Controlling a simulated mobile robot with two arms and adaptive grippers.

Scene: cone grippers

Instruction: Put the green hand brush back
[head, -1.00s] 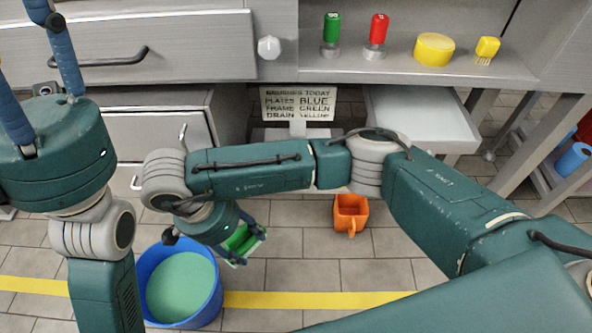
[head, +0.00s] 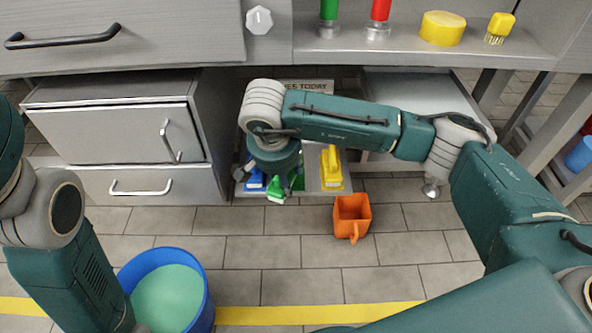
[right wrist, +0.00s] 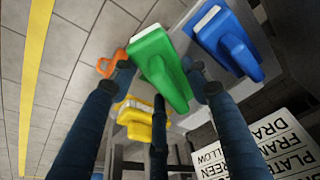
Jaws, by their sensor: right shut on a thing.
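My right gripper (head: 279,185) is shut on the green hand brush (right wrist: 160,65); its fingers (right wrist: 158,78) sit on both sides of the brush in the right wrist view. In the head view the brush (head: 276,191) shows partly below my gripper, over or at the low shelf (head: 318,191) under the counter. A blue brush (head: 254,180) is to its left and a yellow brush (head: 331,168) to its right. A green patch (head: 299,183) shows just right of my gripper; I cannot tell what it is. My left gripper is out of view.
A sign (right wrist: 250,145) stands behind the shelf, partly hidden by my arm in the head view. An orange scoop-like container (head: 351,215) is on the floor in front. A blue bucket (head: 205,310) of green liquid stands front left. Drawers (head: 115,150) flank the shelf on the left.

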